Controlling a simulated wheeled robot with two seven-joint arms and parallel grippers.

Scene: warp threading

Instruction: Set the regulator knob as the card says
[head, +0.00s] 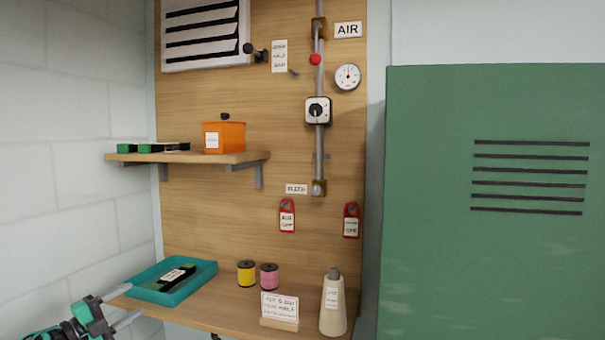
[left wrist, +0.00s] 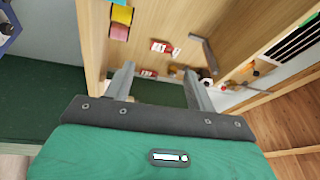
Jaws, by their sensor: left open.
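The regulator knob (head: 316,111) is a black dial on a white square plate, on the grey vertical pipe in the head view. A round white gauge (head: 347,77) hangs to its upper right, beside the AIR label (head: 348,30). A white card (head: 279,307) in a wooden stand sits on the bench; its lettering is too small to read surely. My left gripper (head: 123,305) is low at the left, by the teal tray and well away from the knob. Its two fingers are apart and empty in the left wrist view (left wrist: 160,82). My right gripper is not in view.
A teal tray (head: 207,270), yellow spool (head: 246,273), pink spool (head: 269,276) and cream cone (head: 333,310) stand on the bench. Red tags (head: 287,216) hang on the board. A shelf (head: 240,157) with an orange box (head: 224,137) juts out. A green cabinet (head: 430,200) stands right.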

